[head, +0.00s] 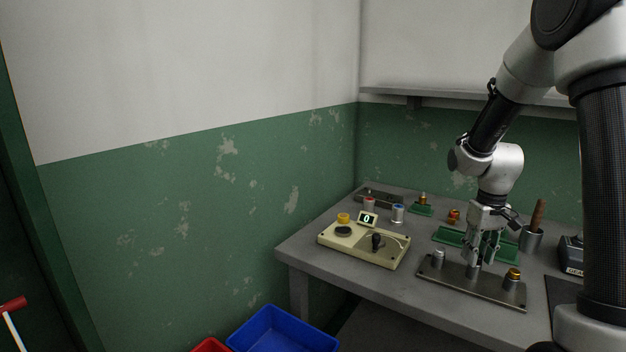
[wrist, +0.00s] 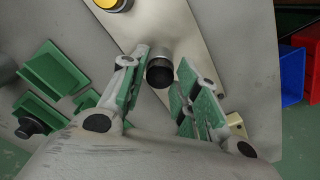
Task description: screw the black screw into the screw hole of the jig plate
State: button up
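The jig plate (head: 455,281) is a dark grey slab at the table's front edge, with a silver knob (head: 438,258) at its left end and a gold knob (head: 513,276) at its right end. My gripper (head: 483,260) points down over the plate's middle, at a grey post (head: 474,271). In the wrist view a dark round-topped cylinder (wrist: 160,73), probably the black screw, lies between my fingertips (wrist: 164,62). The fingers come close on both sides; I cannot tell whether they touch it. The screw hole is not visible.
A blue bin (head: 280,333) stands below the table.

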jog(key=c, duration=0.4)
jog(key=m, duration=0.5)
jog(key=shift+c, duration=0.2)
jog(key=shift+m, duration=0.5)
jog(key=m, duration=0.4)
jog(key=m, duration=0.2)
jog(key=shift+m, duration=0.3)
jog(key=m, duration=0.2)
jog(key=shift+m, duration=0.3)
